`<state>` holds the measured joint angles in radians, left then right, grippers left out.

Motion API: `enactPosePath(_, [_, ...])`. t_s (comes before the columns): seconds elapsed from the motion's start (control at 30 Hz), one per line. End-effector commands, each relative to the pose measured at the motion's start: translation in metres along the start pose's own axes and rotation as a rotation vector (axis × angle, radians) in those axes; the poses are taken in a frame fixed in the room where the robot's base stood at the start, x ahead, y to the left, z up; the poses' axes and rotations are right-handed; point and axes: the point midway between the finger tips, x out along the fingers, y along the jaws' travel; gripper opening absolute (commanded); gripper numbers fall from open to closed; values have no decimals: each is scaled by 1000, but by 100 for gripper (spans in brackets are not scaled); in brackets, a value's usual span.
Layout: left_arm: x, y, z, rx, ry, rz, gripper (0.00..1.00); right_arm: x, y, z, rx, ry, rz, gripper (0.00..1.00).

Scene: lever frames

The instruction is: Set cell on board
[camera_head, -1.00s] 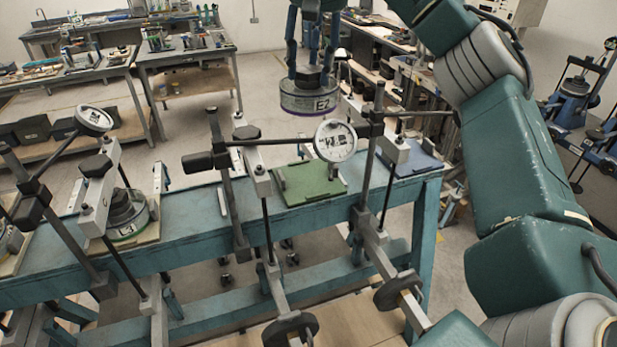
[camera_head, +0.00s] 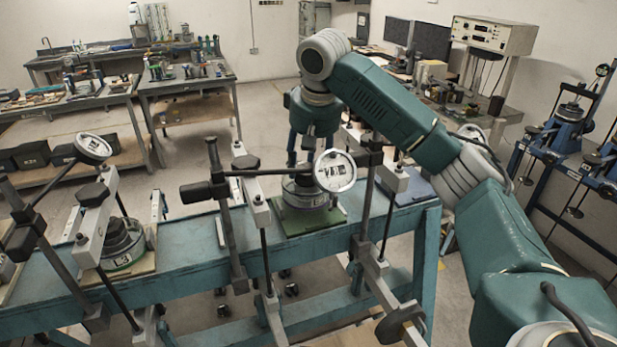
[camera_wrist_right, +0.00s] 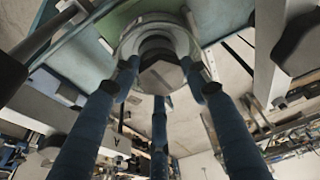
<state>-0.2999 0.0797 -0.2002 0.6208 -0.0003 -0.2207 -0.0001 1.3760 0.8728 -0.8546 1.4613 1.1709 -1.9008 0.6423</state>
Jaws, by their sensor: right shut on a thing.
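The cell (camera_head: 303,196), a round clear-walled pot with a dark top, is at the green board (camera_head: 293,225) on the teal bench. It looks upright and low over the board's middle; I cannot tell for sure whether it touches. My right gripper (camera_head: 307,168) comes from above and is shut on the cell's dark top knob. The dial gauge hides part of the gripper and cell. In the right wrist view the gripper's blue fingers (camera_wrist_right: 157,85) close around the knob of the cell (camera_wrist_right: 183,37), with the green board (camera_wrist_right: 128,14) beyond. My left gripper is not in view.
A white dial gauge (camera_head: 335,171) on a horizontal bar stands just in front of the cell. Lever frames with upright posts (camera_head: 229,210) flank the board. Another cell (camera_head: 122,243) sits on a tan board at left. A blue board (camera_head: 408,187) lies at right.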

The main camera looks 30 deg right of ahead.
Motion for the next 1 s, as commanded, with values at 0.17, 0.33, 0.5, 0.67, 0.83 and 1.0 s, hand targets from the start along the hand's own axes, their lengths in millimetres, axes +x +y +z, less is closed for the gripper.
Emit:
enactPosePath(0.17, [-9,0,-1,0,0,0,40,19,0,6,0,0,1,0])
enactPosePath(0.33, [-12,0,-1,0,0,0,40,32,0,9,1,2,0,0])
enactPosePath(0.5, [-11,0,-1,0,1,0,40,34,0,9,0,2,-1,0])
enactPosePath(0.67, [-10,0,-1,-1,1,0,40,36,0,11,-1,-4,2,64])
enactPosePath(0.83, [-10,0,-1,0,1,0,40,36,0,11,-1,-4,1,64])
enactPosePath(1.0, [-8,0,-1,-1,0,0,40,32,0,10,-1,-1,0,64])
